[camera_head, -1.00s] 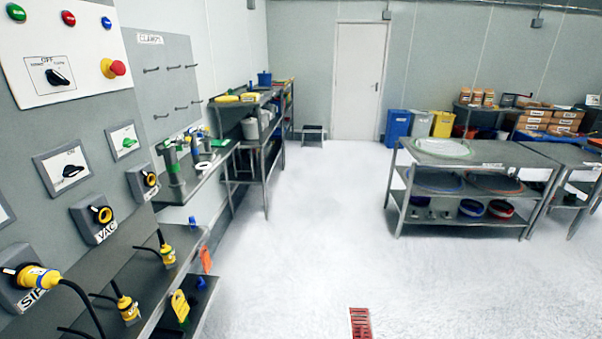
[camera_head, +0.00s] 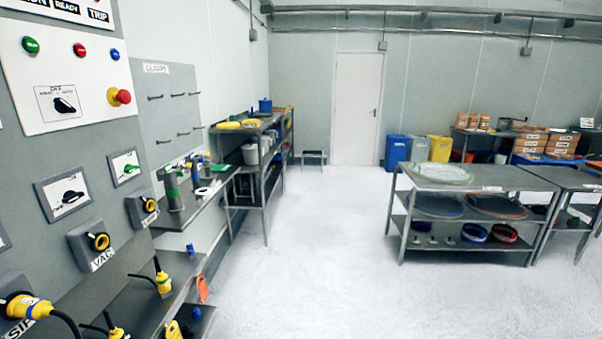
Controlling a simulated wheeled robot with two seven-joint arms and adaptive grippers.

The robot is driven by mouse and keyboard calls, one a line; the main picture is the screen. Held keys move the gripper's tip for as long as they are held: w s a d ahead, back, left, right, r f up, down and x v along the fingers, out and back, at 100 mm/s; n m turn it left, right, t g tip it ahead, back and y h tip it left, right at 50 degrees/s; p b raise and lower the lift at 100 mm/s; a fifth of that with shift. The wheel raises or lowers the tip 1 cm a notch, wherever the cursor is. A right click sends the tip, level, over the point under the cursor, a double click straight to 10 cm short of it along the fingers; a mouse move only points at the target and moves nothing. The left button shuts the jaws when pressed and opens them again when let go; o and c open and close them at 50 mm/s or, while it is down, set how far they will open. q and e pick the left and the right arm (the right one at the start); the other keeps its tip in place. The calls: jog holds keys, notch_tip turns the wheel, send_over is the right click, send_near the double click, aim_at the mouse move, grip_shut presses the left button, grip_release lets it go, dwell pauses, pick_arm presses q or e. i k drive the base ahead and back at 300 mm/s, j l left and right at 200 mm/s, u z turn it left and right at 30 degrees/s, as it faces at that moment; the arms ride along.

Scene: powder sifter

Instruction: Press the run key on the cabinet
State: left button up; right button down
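The cabinet (camera_head: 60,160) is a grey panel along the left edge of the head view. A white control plate on it (camera_head: 95,60) carries a green key (camera_head: 31,46), a red key (camera_head: 80,50) and a blue key (camera_head: 115,54) in a row. Neither of my grippers is in view.
Yellow plugs with black cables (camera_head: 28,307) and sockets (camera_head: 98,242) sit low on the cabinet. Shelving (camera_head: 262,128) stands beyond it. A steel table with sieves (camera_head: 480,180) stands at the right. The white floor between (camera_head: 310,250) is clear.

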aim_at(31, 45)
jog(key=u, duration=1.25)
